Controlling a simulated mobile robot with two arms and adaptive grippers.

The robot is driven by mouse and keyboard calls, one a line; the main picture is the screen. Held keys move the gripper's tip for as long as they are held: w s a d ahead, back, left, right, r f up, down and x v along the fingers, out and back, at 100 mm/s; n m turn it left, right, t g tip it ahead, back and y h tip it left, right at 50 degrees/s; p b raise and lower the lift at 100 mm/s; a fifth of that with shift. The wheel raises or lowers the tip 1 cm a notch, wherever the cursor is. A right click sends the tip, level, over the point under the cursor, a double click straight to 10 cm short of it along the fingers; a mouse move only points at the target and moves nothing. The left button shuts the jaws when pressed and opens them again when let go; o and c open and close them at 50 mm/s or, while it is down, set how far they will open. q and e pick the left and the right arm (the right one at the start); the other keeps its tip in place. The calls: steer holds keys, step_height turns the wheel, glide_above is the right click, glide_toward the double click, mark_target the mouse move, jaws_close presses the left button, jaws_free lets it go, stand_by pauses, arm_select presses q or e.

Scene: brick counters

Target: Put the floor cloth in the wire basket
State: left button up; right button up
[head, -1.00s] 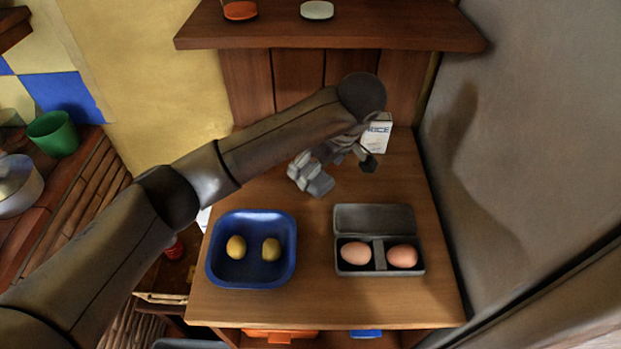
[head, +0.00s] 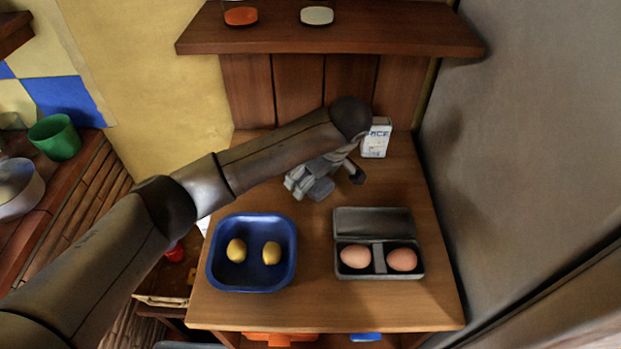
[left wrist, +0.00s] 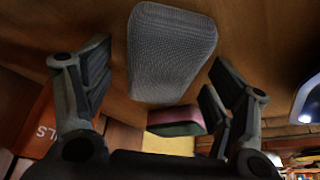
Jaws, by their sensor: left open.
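A grey, finely woven block, which looks like the folded floor cloth (left wrist: 170,52), lies on the wooden counter in the left wrist view. It also shows as a small grey block under my arm in the head view (head: 320,189). My left gripper (head: 326,179) is open over the back part of the counter. In the left wrist view its fingers (left wrist: 158,62) stand apart on either side of the cloth, with a gap to each. I cannot make out a wire basket in either view. My right gripper is out of view.
A blue tray (head: 252,284) with two yellow-green fruits and a grey box (head: 372,220) with two eggs stand at the front. A white rice box (head: 376,140) stands behind my gripper. A pink-and-green block (left wrist: 176,121) lies beyond the cloth. A shelf (head: 330,38) overhangs the back.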

arm_select(q)
steer(key=shift+f, duration=0.15)
stand_by(0.4)
steer(key=shift+c, duration=0.4)
steer(key=shift+s, duration=0.15)
steer(key=c, duration=1.1)
